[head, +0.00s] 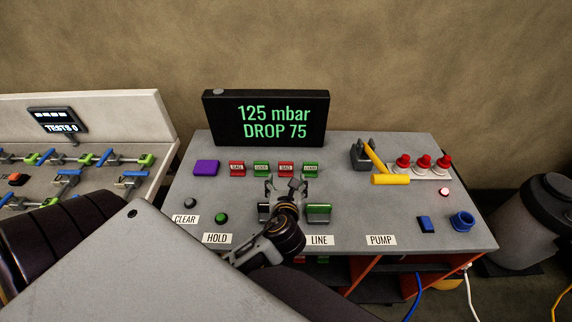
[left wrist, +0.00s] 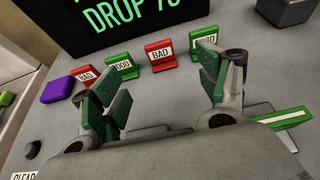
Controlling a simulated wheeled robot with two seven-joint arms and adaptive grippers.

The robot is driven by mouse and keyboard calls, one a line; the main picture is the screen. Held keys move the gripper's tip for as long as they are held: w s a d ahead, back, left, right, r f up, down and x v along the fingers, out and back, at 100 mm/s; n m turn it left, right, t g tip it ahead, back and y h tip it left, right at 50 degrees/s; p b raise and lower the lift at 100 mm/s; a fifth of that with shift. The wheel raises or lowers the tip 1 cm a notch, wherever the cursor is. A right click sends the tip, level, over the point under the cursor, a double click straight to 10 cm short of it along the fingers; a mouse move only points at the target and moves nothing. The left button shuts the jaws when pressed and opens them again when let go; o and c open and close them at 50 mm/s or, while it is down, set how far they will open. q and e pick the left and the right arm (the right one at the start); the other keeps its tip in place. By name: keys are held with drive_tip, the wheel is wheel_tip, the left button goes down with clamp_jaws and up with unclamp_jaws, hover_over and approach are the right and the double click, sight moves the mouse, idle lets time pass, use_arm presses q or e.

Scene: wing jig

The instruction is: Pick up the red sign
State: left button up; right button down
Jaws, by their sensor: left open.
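Two red signs marked BAD stand in a row on the grey bench top, alternating with green signs. One red sign (head: 237,168) is at the left end of the row. The other red sign (head: 286,169) stands between two green signs (head: 261,170) (head: 311,170). My left gripper (head: 286,187) is open and empty, just in front of the second red sign. In the left wrist view that red sign (left wrist: 160,55) shows beyond and between the spread green-padded fingers (left wrist: 158,80). The other red sign (left wrist: 83,78) is partly behind the left finger. My right gripper is out of view.
A black display (head: 266,118) reading "125 mbar DROP 75" stands behind the signs. A purple block (head: 206,168) is to their left. A yellow-handled tool (head: 390,179) and red-topped parts (head: 403,162) are to the right.

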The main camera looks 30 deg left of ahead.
use_arm(q)
approach(286, 164)
drive_tip(key=x, duration=0.4)
drive_tip(key=shift+w+d+f, duration=0.1)
drive_tip(key=shift+w, duration=0.05)
drive_tip(key=shift+w+f, duration=0.1)
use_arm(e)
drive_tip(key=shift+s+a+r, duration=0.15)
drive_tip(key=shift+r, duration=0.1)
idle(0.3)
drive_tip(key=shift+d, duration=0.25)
use_arm(q)
drive_tip(key=shift+w+a+f+p, duration=0.15)
drive_tip(key=shift+w+a+p, duration=0.2)
drive_tip(key=shift+w+a, duration=0.1)
drive_tip(key=shift+x, duration=2)
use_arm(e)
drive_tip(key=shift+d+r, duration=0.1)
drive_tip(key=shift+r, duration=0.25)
use_arm(q)
drive_tip(key=shift+s, duration=0.1)
drive_tip(key=shift+c, duration=0.3)
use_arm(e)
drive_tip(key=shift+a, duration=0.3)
